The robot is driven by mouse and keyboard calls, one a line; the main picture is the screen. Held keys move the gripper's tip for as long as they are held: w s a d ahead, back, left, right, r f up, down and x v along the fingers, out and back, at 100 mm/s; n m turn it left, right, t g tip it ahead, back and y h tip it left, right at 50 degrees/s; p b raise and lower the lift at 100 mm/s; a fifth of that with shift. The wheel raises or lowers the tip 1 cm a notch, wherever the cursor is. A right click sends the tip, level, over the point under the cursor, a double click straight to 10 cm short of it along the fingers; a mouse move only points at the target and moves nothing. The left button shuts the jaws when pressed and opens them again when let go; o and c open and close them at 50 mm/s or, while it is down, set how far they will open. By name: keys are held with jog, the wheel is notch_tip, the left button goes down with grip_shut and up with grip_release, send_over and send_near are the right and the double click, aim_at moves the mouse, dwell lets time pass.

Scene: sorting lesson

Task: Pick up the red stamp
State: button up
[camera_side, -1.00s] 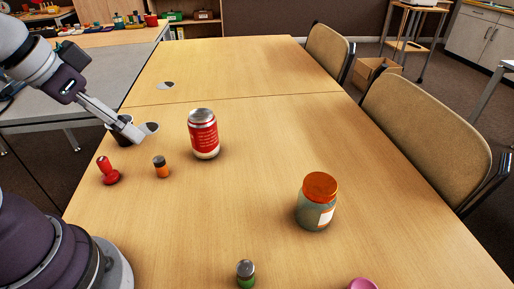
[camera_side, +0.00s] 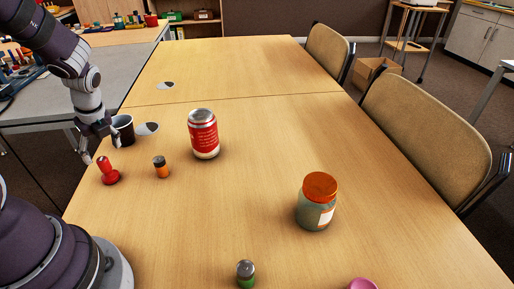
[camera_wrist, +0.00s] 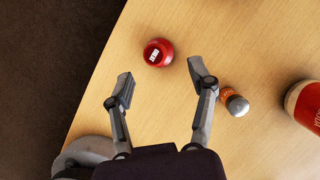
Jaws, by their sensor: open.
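The red stamp (camera_side: 109,172) stands upright on the wooden table near its left edge in the side view. In the wrist view the red stamp (camera_wrist: 158,53) shows from above, just beyond the fingertips and between their lines. My gripper (camera_wrist: 160,84) is open and empty, its two fingers spread apart. In the side view my gripper (camera_side: 101,150) hangs above and just behind the stamp, beside the dark cup. I cannot tell its exact height over the table.
A red can (camera_side: 204,135) and an orange-lidded jar (camera_side: 317,203) stand further right. The table's left edge (camera_wrist: 98,68) is near.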

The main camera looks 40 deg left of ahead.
aim_at(102, 159)
jog(key=x, duration=0.7)
jog(key=shift+s+a, duration=0.2)
jog(key=shift+s, duration=0.05)
jog(key=shift+r, duration=0.1)
grip_shut()
